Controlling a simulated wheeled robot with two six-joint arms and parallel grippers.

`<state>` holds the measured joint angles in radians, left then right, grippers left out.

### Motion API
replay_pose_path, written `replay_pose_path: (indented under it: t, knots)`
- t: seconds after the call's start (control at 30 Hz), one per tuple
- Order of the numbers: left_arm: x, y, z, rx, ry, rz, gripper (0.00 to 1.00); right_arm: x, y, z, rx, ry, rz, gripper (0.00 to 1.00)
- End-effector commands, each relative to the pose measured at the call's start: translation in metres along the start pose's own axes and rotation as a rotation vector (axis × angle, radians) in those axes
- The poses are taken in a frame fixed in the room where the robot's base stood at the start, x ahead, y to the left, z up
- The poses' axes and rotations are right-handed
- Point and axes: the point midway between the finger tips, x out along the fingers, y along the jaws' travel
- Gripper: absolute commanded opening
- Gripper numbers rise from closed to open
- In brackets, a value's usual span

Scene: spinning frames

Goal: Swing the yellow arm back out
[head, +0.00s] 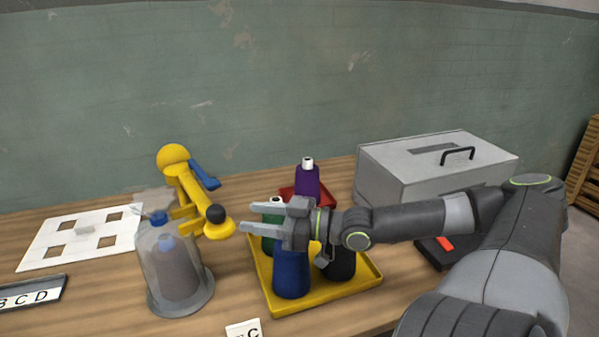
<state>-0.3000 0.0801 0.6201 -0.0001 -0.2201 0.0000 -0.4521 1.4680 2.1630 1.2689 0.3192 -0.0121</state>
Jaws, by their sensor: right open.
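The yellow arm (187,192) belongs to a yellow stand with a round head at the top and a blue lever on its right side. My left gripper is not in view.
A yellow tray (330,300) with several coloured cones lies under my right gripper. A purple cone (307,183) stands on a red tray behind. A grey box (430,165) is at back right. A white board with square holes (70,238) lies at left. The dome covers a dark cone.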

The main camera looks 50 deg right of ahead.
Motion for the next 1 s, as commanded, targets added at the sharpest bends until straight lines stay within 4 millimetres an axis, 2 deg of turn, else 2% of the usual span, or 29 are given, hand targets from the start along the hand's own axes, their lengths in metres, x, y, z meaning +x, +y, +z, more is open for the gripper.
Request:
replay_pose_path:
  t: [0.03,0.6,0.8,1.0]
  knots:
    - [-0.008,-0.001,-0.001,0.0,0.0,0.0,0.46,-0.006,0.0,-0.003,-0.001,-0.007,0.001,0.47]
    - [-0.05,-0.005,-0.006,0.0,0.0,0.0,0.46,-0.07,0.0,-0.003,0.0,-0.002,0.0,0.47]
    - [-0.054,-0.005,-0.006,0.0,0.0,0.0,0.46,-0.078,0.0,-0.002,-0.001,0.001,-0.003,0.47]
    - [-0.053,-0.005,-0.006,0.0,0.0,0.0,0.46,-0.079,0.0,-0.001,-0.001,0.002,-0.003,0.47]
